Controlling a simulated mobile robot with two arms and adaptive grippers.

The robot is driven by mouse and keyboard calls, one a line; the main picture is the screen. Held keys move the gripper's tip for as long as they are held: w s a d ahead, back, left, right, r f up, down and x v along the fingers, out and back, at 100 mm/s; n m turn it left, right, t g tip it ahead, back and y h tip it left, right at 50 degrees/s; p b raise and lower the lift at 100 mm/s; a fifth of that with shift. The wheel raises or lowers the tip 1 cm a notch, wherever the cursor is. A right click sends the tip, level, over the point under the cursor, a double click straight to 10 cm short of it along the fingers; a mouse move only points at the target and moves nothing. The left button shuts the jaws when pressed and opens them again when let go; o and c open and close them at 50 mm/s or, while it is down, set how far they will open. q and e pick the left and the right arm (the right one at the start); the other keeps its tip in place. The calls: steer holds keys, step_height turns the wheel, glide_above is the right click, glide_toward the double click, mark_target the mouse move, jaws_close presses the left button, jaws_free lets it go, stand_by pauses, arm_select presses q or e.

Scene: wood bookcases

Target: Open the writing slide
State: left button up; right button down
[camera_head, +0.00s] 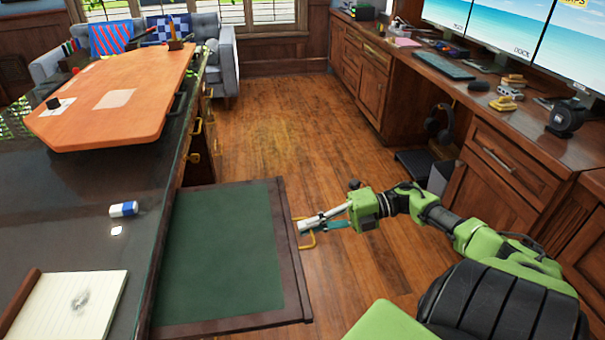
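The writing slide (222,252), a flat board with a dark wood frame and green inlay, sticks out from the right side of the dark desk. A brass loop handle (307,241) sits on its outer right edge. My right gripper (312,226) reaches in from the right, and its narrow fingers look closed around the handle. The fingers partly hide the handle. My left gripper is not in view.
The desk top (90,190) holds a notepad (70,305), an eraser (124,209) and a raised orange board (130,95). Wood cabinets (500,165) with monitors stand at the right. The wooden floor (280,130) between is clear.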

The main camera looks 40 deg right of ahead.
steer(key=c, duration=2.6)
jaws_free()
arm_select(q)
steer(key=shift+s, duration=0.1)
arm_select(e)
steer(key=shift+o, duration=0.2)
steer(key=v, duration=1.2)
